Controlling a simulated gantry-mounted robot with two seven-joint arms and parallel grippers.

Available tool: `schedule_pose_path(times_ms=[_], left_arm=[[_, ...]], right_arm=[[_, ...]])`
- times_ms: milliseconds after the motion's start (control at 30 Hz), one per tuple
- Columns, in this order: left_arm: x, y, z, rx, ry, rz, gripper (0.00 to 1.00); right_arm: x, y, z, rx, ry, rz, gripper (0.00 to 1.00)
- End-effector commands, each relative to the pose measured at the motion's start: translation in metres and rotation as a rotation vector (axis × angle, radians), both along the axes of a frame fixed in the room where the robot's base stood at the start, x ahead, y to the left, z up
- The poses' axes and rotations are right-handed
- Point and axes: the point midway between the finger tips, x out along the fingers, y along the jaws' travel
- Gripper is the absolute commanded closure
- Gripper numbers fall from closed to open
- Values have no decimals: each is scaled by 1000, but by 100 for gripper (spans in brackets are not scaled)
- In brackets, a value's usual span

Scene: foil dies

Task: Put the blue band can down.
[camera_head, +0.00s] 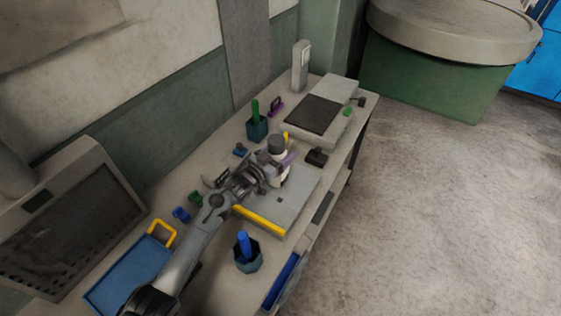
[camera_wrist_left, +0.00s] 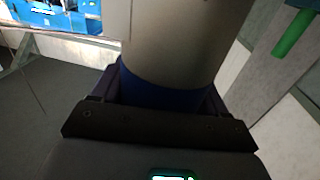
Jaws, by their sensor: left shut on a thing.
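The blue band can fills the upper middle of the left wrist view, with a grey-tan body (camera_wrist_left: 185,40) and a dark blue band (camera_wrist_left: 165,92) low in the picture. My left gripper (camera_head: 275,172) is shut on it around the band, with a dark finger on each side. My right gripper is out of view.
A dark blue cup (camera_head: 248,262) with a blue stick stands nearer; a teal cup (camera_head: 257,131) with a green stick stands behind. A black block (camera_head: 317,157) lies right of the can. A blue tray (camera_head: 125,275) is at left. The grey plate's right part is clear.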

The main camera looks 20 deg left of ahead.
Motion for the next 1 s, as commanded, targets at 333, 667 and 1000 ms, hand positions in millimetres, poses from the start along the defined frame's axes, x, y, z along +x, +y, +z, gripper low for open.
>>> schedule_pose_path(times_ms=[333, 667, 1000], left_arm=[[0, 0, -33, 0, -4, 0, 100], [0, 0, -33, 0, -3, 0, 100], [0, 0, -36, 0, 1, 0, 1]], right_arm=[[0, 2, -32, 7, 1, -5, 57], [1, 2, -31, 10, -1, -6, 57], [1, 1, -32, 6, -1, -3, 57]])
